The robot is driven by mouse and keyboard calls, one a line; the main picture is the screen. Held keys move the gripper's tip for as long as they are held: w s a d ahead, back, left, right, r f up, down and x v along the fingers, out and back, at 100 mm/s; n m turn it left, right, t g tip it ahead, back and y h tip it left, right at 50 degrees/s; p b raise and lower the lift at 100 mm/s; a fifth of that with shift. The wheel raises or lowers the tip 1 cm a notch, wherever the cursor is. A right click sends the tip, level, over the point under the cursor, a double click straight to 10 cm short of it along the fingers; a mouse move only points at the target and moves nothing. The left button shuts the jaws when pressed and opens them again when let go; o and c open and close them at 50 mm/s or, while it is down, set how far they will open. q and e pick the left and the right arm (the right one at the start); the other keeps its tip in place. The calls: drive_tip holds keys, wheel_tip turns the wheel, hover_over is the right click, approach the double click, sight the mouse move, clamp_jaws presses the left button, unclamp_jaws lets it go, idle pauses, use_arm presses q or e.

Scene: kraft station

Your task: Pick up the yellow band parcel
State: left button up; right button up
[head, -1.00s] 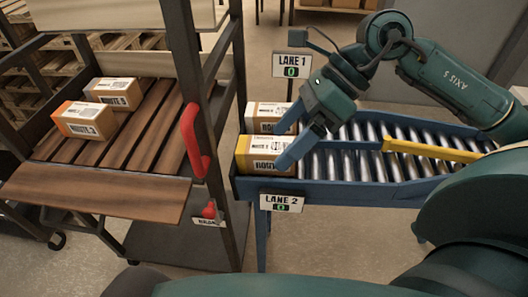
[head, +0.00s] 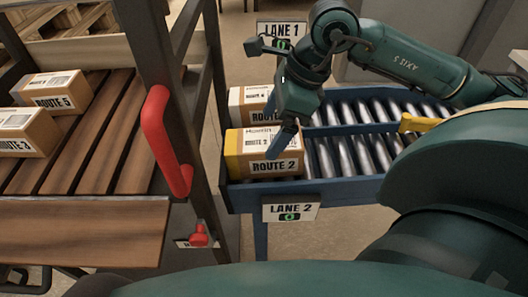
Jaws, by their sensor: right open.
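The yellow band parcel (head: 270,163) is a brown carton marked ROUTE 2 with a yellow band over its left end. It sits at the left end of the near roller lane, above the LANE 2 sign (head: 291,212). My right gripper (head: 284,139) is open and points down over the parcel's top and front. One blue finger shows in front of the parcel and hides part of its face. The other finger is hard to make out, and I cannot tell whether either touches. My left gripper is out of view.
Another carton, ROUTE 4 (head: 247,97), stands just behind on the far lane. A yellow bar (head: 420,124) lies between the lanes at right. The rack at left has a dark post, a red handle (head: 166,140) and cartons, including ROUTE 5 (head: 53,91).

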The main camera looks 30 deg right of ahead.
sight(266, 139)
drive_tip(key=x, duration=0.6)
drive_tip(key=shift+w+d+f, duration=0.15)
drive_tip(key=shift+w+f, duration=0.2)
drive_tip(key=shift+f, duration=0.1)
drive_tip(key=shift+f+b, duration=0.25)
drive_tip(key=shift+b, duration=0.25)
drive_tip(key=shift+c, duration=0.2)
drive_tip(key=c, duration=1.3)
drive_tip(key=shift+o, duration=0.2)
drive_tip(key=shift+r, duration=0.1)
